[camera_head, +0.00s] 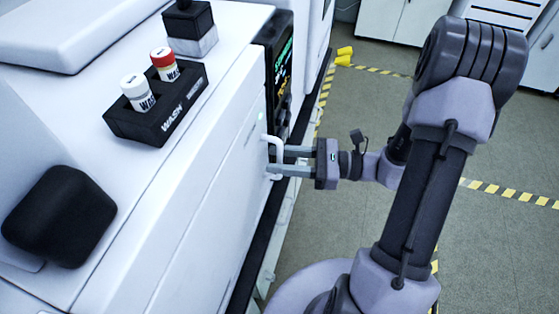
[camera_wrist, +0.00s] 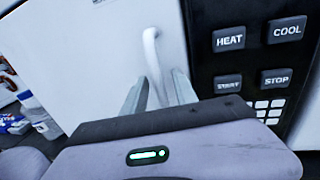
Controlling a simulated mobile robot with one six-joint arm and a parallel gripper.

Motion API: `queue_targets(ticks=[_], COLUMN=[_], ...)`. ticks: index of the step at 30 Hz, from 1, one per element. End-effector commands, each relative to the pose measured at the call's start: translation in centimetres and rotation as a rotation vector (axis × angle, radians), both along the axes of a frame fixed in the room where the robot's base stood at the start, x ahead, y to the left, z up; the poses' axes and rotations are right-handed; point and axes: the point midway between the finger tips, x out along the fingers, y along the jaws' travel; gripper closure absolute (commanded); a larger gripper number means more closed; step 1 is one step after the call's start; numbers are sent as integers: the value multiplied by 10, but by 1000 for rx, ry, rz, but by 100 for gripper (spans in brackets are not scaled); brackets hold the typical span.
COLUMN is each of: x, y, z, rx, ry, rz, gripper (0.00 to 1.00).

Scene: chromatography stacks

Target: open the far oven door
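The oven door (camera_head: 215,190) is a white front panel on the instrument's side, and it looks closed. Its white curved handle (camera_head: 279,158) stands out near the edge beside the dark control panel. My gripper (camera_head: 281,161) is at the handle, with its two grey fingers spread apart. In the wrist view the handle (camera_wrist: 151,48) runs down between the two fingertips (camera_wrist: 158,88), with small gaps visible beside it. The handle's lower end is hidden behind my gripper body. The door (camera_wrist: 100,50) also shows behind the fingers.
The control panel (camera_wrist: 246,72) with HEAT, COOL, START and STOP buttons is right beside the handle. A black WASH rack (camera_head: 160,112) with two capped bottles stands on the instrument top. Open floor (camera_head: 490,145) with yellow-black tape lies to the right.

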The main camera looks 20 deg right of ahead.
Motion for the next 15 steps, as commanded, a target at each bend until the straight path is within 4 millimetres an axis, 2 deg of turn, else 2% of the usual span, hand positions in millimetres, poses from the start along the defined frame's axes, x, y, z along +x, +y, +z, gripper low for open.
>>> queue_targets(ticks=[8, 13, 14, 15], x=[1, 1, 1, 1], y=[2, 2, 2, 2], z=[0, 0, 0, 0], rx=[0, 0, 0, 0], ry=[0, 0, 0, 0], rz=[0, 0, 0, 0], gripper=[66, 95, 100, 100])
